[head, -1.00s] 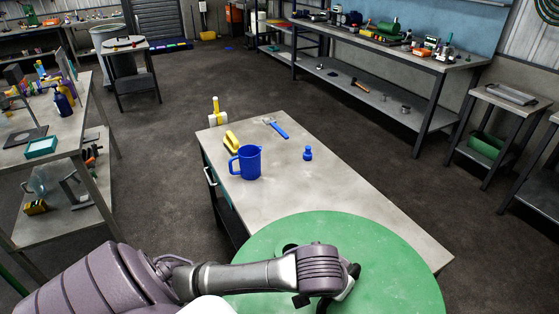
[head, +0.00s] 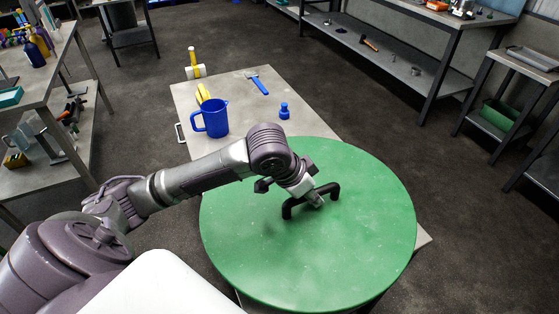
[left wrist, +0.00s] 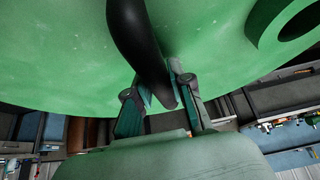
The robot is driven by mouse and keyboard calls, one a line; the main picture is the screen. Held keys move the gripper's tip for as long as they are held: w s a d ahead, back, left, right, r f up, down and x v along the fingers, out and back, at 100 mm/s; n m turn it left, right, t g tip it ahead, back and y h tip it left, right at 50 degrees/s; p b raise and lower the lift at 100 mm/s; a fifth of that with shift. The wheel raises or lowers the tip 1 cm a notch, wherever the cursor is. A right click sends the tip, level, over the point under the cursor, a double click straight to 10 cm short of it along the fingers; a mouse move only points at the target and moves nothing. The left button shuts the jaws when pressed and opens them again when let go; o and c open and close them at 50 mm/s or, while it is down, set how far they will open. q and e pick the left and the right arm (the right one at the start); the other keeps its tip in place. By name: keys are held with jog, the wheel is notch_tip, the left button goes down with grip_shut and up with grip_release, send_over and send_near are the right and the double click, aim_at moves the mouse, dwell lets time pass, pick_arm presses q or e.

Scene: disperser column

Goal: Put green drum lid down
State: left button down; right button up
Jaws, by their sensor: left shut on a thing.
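The green drum lid (head: 250,245) is a large round disc with a black arched handle (head: 300,203) at its middle. It looks about level and covers the near part of the grey table (head: 240,100) in the head view. I cannot tell whether it touches the table or hangs above it. My left gripper (head: 314,198) is shut on the handle. In the left wrist view the gripper's fingers (left wrist: 163,92) close around the black handle (left wrist: 140,40), with the green lid (left wrist: 60,55) filling the upper part. My right gripper is not in view.
A blue jug (head: 212,119), a small blue bottle (head: 284,111), a blue-handled hammer (head: 258,84) and a yellow item (head: 204,94) stand or lie on the table's far part, beyond the lid. A shelf unit (head: 35,135) stands at left. Workbenches line the right.

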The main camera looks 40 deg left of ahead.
pick_arm(q)
jog(key=w+a+f, duration=0.2)
jog(key=w, duration=0.1)
jog(key=w+a+f, duration=0.3)
jog(key=w+a, duration=0.1)
jog(key=w, duration=0.1)
jog(key=shift+w+f, duration=0.3)
jog(key=shift+f, duration=0.1)
jog(key=shift+w+a+f, duration=0.2)
jog(key=shift+w+f, duration=0.1)
jog(key=shift+w, duration=0.15)
jog(key=shift+f+p, duration=0.5)
jog(key=shift+f, duration=1.55)
jog(key=c, duration=1.4)
grip_release()
jog(key=shift+s+f, duration=0.15)
jog(key=shift+f, duration=0.05)
jog(key=o, duration=0.4)
jog(key=shift+r, duration=0.1)
jog(key=shift+c, duration=0.2)
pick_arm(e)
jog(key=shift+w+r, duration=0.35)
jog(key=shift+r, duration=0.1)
pick_arm(q)
jog(key=v, duration=1.2)
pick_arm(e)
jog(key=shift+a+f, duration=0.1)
